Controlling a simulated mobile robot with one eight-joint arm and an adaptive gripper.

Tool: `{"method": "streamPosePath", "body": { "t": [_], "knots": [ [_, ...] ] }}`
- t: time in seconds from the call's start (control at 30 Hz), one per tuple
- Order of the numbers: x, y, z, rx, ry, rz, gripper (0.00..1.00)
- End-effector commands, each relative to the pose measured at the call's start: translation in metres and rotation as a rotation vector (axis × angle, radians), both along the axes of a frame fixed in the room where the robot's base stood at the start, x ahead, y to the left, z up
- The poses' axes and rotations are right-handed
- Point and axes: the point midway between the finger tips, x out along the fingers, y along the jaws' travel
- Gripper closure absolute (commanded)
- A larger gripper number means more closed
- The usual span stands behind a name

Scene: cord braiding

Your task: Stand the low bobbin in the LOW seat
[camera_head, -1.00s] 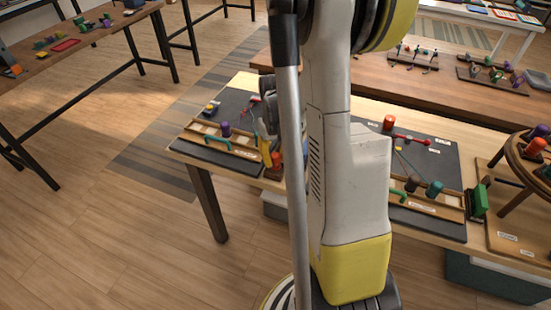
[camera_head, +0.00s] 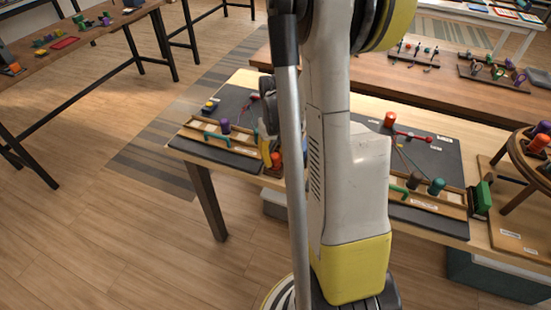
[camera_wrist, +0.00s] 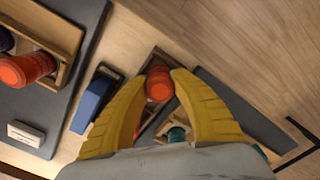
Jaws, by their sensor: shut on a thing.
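In the wrist view, my gripper (camera_wrist: 160,82) has its two yellow fingers closed around an orange-red bobbin (camera_wrist: 158,88), held between the fingertips. A wooden-edged holder shows below and around it; I cannot tell whether the bobbin touches it. In the head view, my gripper (camera_head: 268,150) is at the front right of the left-hand board, with orange-red (camera_head: 276,159) beside its yellow finger, partly hidden by my arm. No label reading LOW is legible, so I cannot pick out that seat.
A purple bobbin (camera_head: 225,125) stands in the left wooden rack. Brown (camera_head: 413,180) and teal (camera_head: 437,186) bobbins stand in the right rack. Another orange-red bobbin (camera_head: 390,119) stands farther back. A round stand (camera_head: 512,150) with bobbins is at right. A blue block (camera_wrist: 92,100) lies near my left finger.

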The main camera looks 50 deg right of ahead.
Motion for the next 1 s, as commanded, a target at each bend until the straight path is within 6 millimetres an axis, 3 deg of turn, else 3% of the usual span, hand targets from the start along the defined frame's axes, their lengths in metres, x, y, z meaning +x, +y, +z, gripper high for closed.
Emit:
{"method": "streamPosePath", "body": {
  "t": [0.17,0.2,0.27,0.67,1.0],
  "knots": [
    [0.000,0.000,0.000,0.000,0.000,0.000,1.00],
    [0.000,0.000,0.000,0.000,0.000,0.000,0.66],
    [0.000,0.000,0.000,0.000,0.000,0.000,0.48],
    [0.000,0.000,0.007,0.000,0.000,0.000,0.48],
    [0.000,0.001,0.077,0.000,0.000,0.000,0.48]
  ]
}}
